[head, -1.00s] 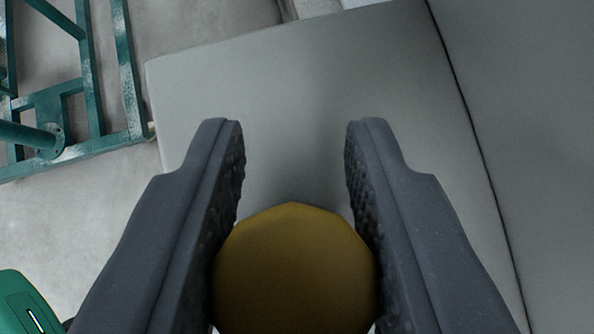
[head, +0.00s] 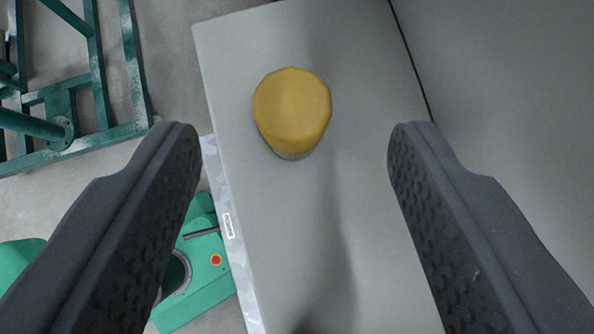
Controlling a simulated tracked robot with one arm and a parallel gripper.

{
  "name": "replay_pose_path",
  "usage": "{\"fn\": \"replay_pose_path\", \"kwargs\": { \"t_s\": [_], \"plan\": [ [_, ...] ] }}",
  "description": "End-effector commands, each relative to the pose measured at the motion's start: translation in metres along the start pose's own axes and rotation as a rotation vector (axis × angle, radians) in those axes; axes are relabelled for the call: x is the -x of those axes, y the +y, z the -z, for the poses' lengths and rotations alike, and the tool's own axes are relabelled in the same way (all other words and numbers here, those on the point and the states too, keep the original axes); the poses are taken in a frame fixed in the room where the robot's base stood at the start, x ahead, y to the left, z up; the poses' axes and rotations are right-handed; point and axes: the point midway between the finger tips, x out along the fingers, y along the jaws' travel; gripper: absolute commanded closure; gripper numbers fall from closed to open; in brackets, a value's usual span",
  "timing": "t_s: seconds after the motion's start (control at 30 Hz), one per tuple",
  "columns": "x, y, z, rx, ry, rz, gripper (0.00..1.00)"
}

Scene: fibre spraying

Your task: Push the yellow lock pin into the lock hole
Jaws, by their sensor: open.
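The yellow lock pin (head: 292,108) shows as a rounded yellow knob on the grey panel (head: 285,225), in the upper middle of the head view. My gripper (head: 292,150) is wide open and empty. Its two dark fingers stand left and right, with the knob between and slightly beyond the fingertips, touching neither. The lock hole is not visible; I cannot tell how deep the pin sits.
A grey wall (head: 510,90) rises on the right along a dark seam. At left are a green metal frame (head: 100,90) and a green machine (head: 208,270) with a red and yellow button. A dark shadow lies on the panel at the bottom.

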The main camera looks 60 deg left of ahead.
Motion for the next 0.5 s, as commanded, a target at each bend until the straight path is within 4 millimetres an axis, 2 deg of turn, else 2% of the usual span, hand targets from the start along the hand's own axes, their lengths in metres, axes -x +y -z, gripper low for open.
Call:
{"fn": "replay_pose_path", "kwargs": {
  "t_s": [0.03, 0.2, 0.5],
  "plan": [
    [0.011, 0.001, 0.0, 0.0, 0.002, -0.004, 0.47],
    [0.039, 0.001, 0.0, 0.0, 0.001, -0.002, 0.47],
    [0.06, 0.0, -0.001, 0.0, -0.001, 0.002, 0.47]
  ]
}}
